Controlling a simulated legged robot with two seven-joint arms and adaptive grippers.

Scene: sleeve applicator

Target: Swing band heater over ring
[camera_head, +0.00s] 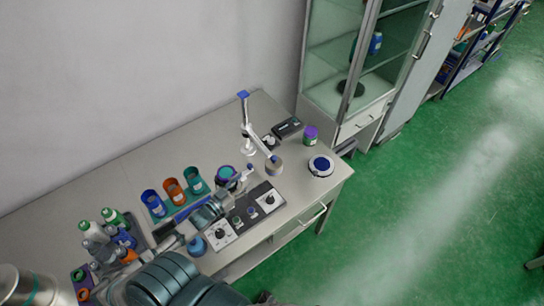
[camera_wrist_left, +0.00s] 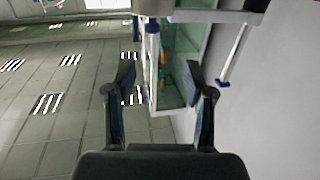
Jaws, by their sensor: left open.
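A white stand (camera_head: 245,122) with a blue top rises at the back of the table. Its jointed white arm (camera_head: 258,143) reaches forward to a tan and grey round piece (camera_head: 273,166), which looks like the band heater. A round white device (camera_head: 321,166) with a blue centre stands to its right; I cannot tell whether this is the ring. My left gripper (camera_head: 232,190) is over the table, left of the tan piece and apart from it. In the left wrist view its jaws (camera_wrist_left: 160,76) are open, with nothing between them. My right gripper is out of view.
Blue, orange and teal cups (camera_head: 173,190) stand left of the gripper, with bottles (camera_head: 92,231) farther left. A control panel (camera_head: 268,198) with knobs is in front. A purple-lidded jar (camera_head: 310,135) stands at the back right. A glass cabinet (camera_head: 345,70) is behind the table.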

